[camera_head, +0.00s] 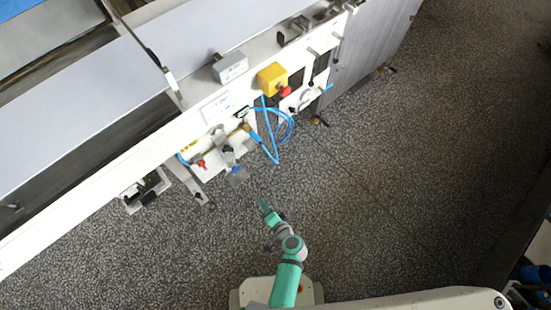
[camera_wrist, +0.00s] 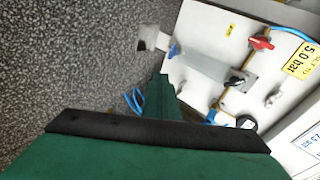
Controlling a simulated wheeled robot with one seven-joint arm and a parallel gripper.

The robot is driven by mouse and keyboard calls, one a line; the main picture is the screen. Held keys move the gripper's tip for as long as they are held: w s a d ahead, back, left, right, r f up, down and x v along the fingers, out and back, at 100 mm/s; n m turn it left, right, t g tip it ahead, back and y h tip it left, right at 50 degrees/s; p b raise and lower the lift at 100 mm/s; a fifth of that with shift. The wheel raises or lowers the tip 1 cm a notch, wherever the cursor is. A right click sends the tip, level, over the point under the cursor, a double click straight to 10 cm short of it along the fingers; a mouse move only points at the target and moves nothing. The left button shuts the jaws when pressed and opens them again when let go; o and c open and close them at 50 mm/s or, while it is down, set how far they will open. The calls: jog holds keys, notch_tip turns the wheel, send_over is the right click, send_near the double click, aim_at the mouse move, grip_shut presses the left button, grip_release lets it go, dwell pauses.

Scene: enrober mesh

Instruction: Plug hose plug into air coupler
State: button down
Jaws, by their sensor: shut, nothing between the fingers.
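The blue hose (camera_head: 270,135) hangs in a loose coil on the white machine side, below the yellow box. Short pieces of blue hose (camera_wrist: 133,100) show in the wrist view beside my finger. I cannot make out the hose plug or the air coupler at this size. A white panel (camera_wrist: 205,35) carries a red valve handle (camera_wrist: 262,43), which also shows in the head view (camera_head: 201,163). My gripper (camera_head: 264,204) is shut and empty over the floor, apart from the panel and hose. Its fingers (camera_wrist: 163,88) point toward the panel in the wrist view.
A yellow box with a red button (camera_head: 272,78) and a grey box (camera_head: 230,67) sit on the machine's rail. A bracket (camera_head: 205,195) and a fitting (camera_head: 237,176) jut from the panel. The speckled floor (camera_head: 370,190) is clear to the right.

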jog(key=w+d+r+m+t+y, duration=0.1)
jog(key=w+r+y, duration=0.1)
jog(key=w, duration=0.5)
jog(key=m+t+y, duration=0.1)
jog(key=t+y, duration=0.2)
send_near(260, 142)
jog(key=shift+x, duration=3.15)
jog(key=shift+w+a, duration=0.25)
jog(key=shift+w, duration=0.05)
jog(key=v, duration=1.3)
jog(key=shift+s+d+f, duration=0.25)
jog(key=shift+f, duration=0.15)
